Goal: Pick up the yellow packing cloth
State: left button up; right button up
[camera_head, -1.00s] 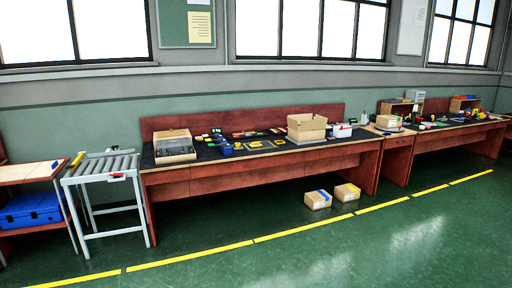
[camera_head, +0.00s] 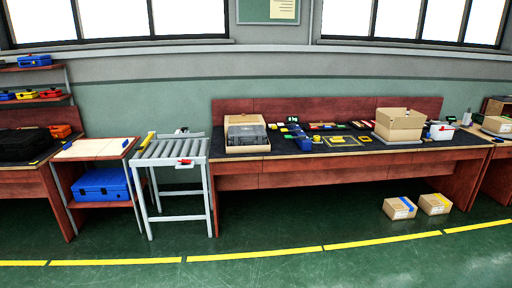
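Several small yellow items lie on the dark top of the long red-brown workbench (camera_head: 300,166). Among them are a flat yellow-edged piece (camera_head: 337,140) near the middle and a smaller yellow piece (camera_head: 365,139) to its right. They are too small to tell which, if any, is the yellow packing cloth. A yellow strip (camera_head: 146,142) shows at the left edge of the roller conveyor (camera_head: 172,149). Neither of my grippers is in view.
An open carton (camera_head: 399,124) and a box with a dark case (camera_head: 246,134) stand on the bench. Two cartons (camera_head: 399,208) (camera_head: 435,204) sit on the floor. A blue case (camera_head: 102,184) is on the left shelf. The green floor in front is clear.

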aim_at(335, 139)
jog(key=i+j, duration=0.15)
jog(key=i, duration=0.8)
jog(key=i+j, duration=0.2)
jog(key=i, duration=0.7)
jog(key=j+u, duration=0.05)
